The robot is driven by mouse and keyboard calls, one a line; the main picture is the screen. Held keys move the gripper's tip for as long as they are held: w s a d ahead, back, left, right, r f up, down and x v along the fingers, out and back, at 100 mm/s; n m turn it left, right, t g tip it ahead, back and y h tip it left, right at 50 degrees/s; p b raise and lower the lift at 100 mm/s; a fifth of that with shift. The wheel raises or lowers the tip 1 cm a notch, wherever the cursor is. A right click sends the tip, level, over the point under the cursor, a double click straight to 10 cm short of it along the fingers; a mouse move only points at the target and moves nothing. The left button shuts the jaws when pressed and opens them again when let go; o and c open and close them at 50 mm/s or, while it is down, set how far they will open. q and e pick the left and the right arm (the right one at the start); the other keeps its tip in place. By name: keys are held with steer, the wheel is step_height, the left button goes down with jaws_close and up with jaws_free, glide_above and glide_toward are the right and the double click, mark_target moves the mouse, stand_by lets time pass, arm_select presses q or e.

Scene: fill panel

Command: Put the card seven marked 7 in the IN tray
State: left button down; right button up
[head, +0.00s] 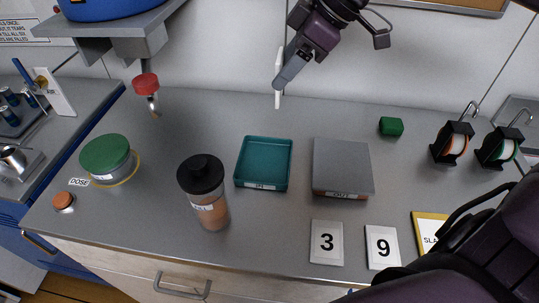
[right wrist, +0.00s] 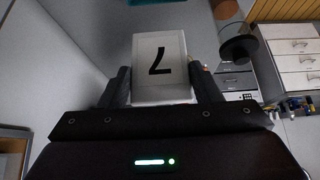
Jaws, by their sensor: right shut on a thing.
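The white card seven (right wrist: 159,56), marked 7, is between the fingers of my right gripper (right wrist: 160,88) in the right wrist view. In the head view the card (head: 278,75) shows nearly edge-on and upright, and my right gripper (head: 283,78) is shut on it. They appear against the wall, above the teal IN tray (head: 264,141) in the picture and apart from it. The IN tray stands on the grey counter and looks empty, with its label on the front. My left gripper is not in view.
A black-lidded jar (head: 208,195) stands front left. Cards 3 (head: 327,243) and 9 (head: 382,247) lie in front. A green block (head: 391,126) and a green-lidded container (head: 106,157) stand farther out.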

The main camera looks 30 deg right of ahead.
step_height(320, 180, down, 19)
stand_by(0.4)
steer(key=shift+f, duration=0.2)
steer(key=o, duration=1)
